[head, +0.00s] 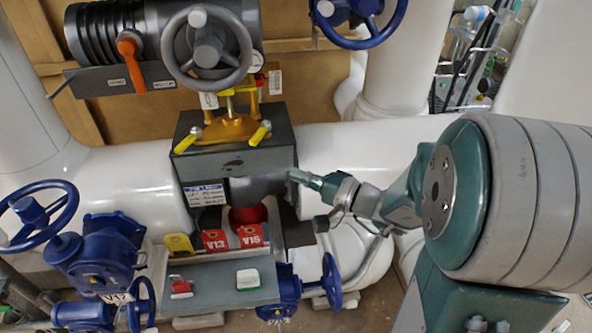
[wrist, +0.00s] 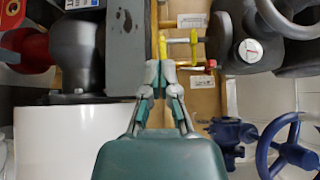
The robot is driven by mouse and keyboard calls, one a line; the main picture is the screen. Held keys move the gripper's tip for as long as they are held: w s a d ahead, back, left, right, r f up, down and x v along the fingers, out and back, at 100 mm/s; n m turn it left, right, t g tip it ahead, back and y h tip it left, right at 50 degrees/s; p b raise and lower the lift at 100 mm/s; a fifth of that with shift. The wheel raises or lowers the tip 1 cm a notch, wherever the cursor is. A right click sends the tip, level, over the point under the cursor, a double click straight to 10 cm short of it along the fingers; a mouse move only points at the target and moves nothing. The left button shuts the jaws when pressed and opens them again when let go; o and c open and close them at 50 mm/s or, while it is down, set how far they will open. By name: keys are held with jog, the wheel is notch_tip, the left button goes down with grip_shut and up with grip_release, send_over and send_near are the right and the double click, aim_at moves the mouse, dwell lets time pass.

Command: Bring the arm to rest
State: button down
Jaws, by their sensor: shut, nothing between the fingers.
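My gripper (head: 300,177) is in the middle of the head view, at the end of my green and grey arm that reaches in from the right. Its tip is in front of the white pipe, by the right side of the dark valve block (head: 235,155); I cannot tell whether they touch. In the wrist view my gripper (wrist: 159,75) has its fingers together with nothing between them. The grey block (wrist: 125,45) stands just left of the fingers there, and a yellow part (wrist: 162,47) shows beyond the tips.
A grey handwheel (head: 206,50) and orange lever (head: 130,58) are above left. Blue handwheels stand at left (head: 38,215), below (head: 331,282) and at top (head: 360,22). Red tags (head: 232,238) sit above a grey plate (head: 220,287). Thick white pipes (head: 130,185) cross behind.

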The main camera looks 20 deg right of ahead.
dwell(0.3)
jog(key=s+a+f+n+g+h, duration=0.2)
jog(key=s+a+n+g, duration=0.5)
jog(key=s+a+g, duration=0.4)
jog(key=s+d+r+n+t+h, duration=0.2)
jog(key=s+d+r+t+h, duration=0.1)
jog(key=s+d+h, duration=0.3)
jog(key=d+h, duration=0.2)
jog(key=h, duration=0.1)
jog(key=shift+d+r+n+h, duration=0.35)
jog(key=shift+n+h, duration=0.05)
